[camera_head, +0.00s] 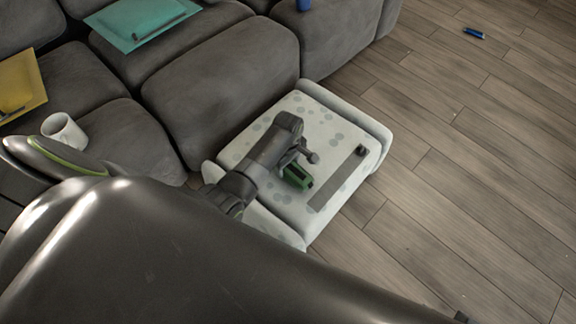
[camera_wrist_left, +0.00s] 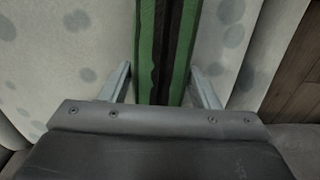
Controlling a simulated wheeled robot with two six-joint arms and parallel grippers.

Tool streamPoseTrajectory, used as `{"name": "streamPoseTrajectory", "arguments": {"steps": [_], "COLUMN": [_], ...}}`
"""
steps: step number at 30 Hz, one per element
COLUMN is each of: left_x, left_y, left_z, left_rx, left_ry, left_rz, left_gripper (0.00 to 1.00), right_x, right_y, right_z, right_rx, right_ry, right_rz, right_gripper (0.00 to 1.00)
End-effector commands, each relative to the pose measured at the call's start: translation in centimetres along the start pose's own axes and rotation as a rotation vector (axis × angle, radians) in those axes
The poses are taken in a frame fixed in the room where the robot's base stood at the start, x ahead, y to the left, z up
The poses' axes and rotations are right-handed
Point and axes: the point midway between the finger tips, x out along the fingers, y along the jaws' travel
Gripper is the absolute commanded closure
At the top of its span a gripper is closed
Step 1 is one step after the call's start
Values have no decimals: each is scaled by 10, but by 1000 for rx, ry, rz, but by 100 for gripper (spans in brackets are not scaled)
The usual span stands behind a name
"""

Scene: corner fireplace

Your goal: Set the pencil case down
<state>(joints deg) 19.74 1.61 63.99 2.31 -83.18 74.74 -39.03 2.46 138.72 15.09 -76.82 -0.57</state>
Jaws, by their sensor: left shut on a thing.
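The pencil case (camera_head: 299,178) is green with a dark band. It is over the pale spotted ottoman (camera_head: 300,113) in the head view. My left gripper (camera_head: 291,167) reaches over the ottoman from the left and is shut on the pencil case. In the left wrist view the pencil case (camera_wrist_left: 166,50) runs lengthwise between the two fingers of the gripper (camera_wrist_left: 166,82). I cannot tell whether its underside touches the ottoman. My right gripper is not in view.
A grey strip (camera_head: 338,180) with a small dark object (camera_head: 362,150) at its far end lies right of the pencil case. A grey sofa (camera_head: 225,85) holds a white mug (camera_head: 64,131), a teal folder (camera_head: 140,20) and a yellow folder (camera_head: 20,82). A blue object (camera_head: 473,33) lies on the wooden floor.

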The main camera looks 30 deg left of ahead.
Motion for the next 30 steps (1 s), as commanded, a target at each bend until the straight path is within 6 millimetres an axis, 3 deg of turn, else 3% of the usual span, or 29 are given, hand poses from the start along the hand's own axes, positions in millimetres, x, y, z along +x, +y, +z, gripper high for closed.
{"name": "streamPoseTrajectory", "arguments": {"steps": [11,12,17,27,30], "left_x": [3,3,3,1,-11], "left_y": [1,0,0,0,1], "left_z": [0,0,0,0,0], "left_rx": [1,1,1,1,1], "left_ry": [0,0,0,0,1], "left_rz": [1,0,1,1,3], "left_gripper": [72,43,22,22,22], "right_x": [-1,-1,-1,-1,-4], "right_y": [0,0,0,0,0], "right_z": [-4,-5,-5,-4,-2], "right_rx": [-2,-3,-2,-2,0], "right_ry": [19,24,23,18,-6], "right_rz": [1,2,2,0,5], "right_gripper": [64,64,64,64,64]}}
